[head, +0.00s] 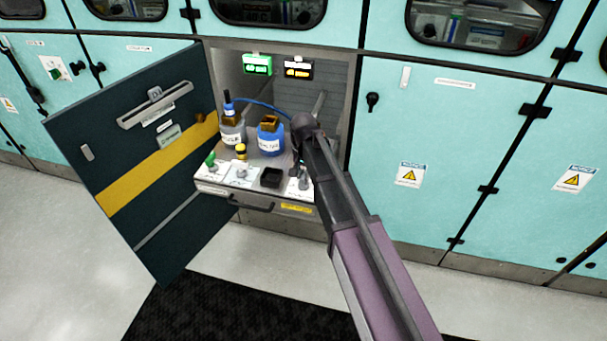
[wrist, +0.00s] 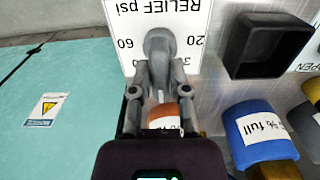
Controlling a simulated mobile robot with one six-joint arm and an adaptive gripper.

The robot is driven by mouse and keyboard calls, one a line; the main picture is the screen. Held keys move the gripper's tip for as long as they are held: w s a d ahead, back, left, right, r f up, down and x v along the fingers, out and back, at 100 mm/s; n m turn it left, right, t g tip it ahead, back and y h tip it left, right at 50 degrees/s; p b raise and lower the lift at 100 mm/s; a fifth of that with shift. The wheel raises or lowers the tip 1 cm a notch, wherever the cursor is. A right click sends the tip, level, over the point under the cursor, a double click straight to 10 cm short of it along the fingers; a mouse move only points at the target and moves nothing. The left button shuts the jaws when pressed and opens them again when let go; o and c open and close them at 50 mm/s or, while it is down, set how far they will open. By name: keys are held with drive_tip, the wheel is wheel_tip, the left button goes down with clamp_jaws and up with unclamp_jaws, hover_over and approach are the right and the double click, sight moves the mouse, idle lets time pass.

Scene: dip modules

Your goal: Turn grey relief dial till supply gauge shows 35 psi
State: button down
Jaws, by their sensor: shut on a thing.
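The grey relief dial (wrist: 160,42) stands on a white card printed "RELIEF psi", upside down in the wrist view, with 20 and 60 readable. My gripper (wrist: 159,80) is shut on the dial, one finger on each side of its grey body. In the head view the dial (head: 304,181) is at the right front of the pulled-out shelf, below my gripper (head: 300,163). Two lit displays hang at the back of the cabinet, one green (head: 257,64) and one amber (head: 299,69). Their digits and names are too small to read.
A blue bottle (head: 270,138) and a white bottle (head: 232,134) stand behind the controls. A black square tray (head: 271,177), a yellow knob (head: 241,152) and a green handle (head: 210,160) are left of the dial. The dark cabinet door (head: 130,235) stands open at left.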

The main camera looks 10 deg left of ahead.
drive_tip(key=shift+n, duration=2.2)
drive_tip(key=c, duration=0.6)
unclamp_jaws()
drive_tip(key=shift+m, duration=0.5)
